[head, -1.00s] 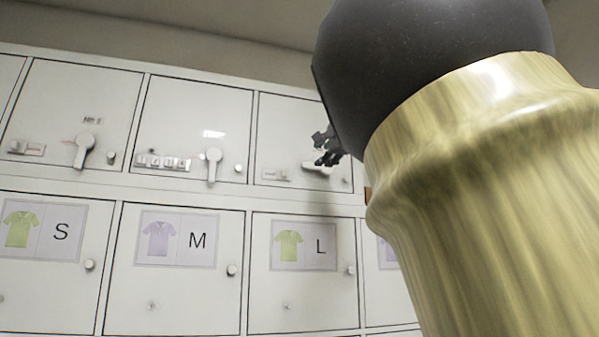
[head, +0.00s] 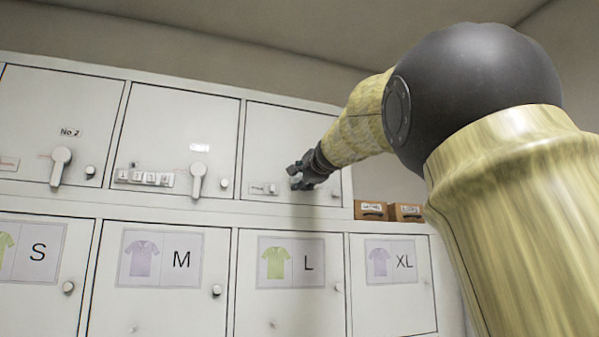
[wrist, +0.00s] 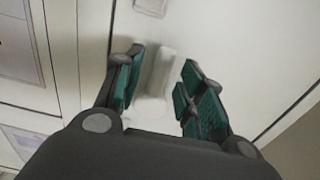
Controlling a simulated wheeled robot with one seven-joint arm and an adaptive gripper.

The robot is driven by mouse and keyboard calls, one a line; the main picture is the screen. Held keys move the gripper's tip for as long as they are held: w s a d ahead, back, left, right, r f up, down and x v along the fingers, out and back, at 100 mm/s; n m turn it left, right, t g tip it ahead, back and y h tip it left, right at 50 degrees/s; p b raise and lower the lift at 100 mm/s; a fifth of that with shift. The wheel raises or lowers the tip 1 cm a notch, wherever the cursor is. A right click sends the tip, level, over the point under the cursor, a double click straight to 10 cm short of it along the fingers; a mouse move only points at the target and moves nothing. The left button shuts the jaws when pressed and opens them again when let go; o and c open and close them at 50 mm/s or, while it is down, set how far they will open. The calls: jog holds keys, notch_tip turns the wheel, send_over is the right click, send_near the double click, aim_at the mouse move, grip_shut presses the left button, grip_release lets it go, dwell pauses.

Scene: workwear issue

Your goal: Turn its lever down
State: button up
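My gripper (head: 299,177) is at the upper locker door (head: 283,134) at the right end of the row, in front of its lever. In the wrist view, the pale lever (wrist: 158,76) lies between the two green-padded fingers of my gripper (wrist: 160,84). The fingers stand apart, with a clear gap on the lever's right side. The left finger is close beside the lever; I cannot tell if it touches. In the head view my fingers largely hide this lever, so its exact angle is unclear there.
Two other upper doors have levers hanging down: the middle one (head: 198,181) beside a number lock (head: 145,178), and one on the door marked No 2 (head: 60,166). Lower doors carry shirt labels, such as L (head: 291,262). Small brown boxes (head: 371,210) sit right of my gripper.

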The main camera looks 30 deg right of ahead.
jog(key=shift+w+d+r+p, duration=0.2)
jog(key=shift+w+p, duration=0.2)
jog(key=shift+p, duration=0.2)
jog(key=shift+w+a+f, duration=0.1)
jog(key=shift+w+f, duration=0.05)
jog(key=shift+w, duration=0.1)
grip_shut()
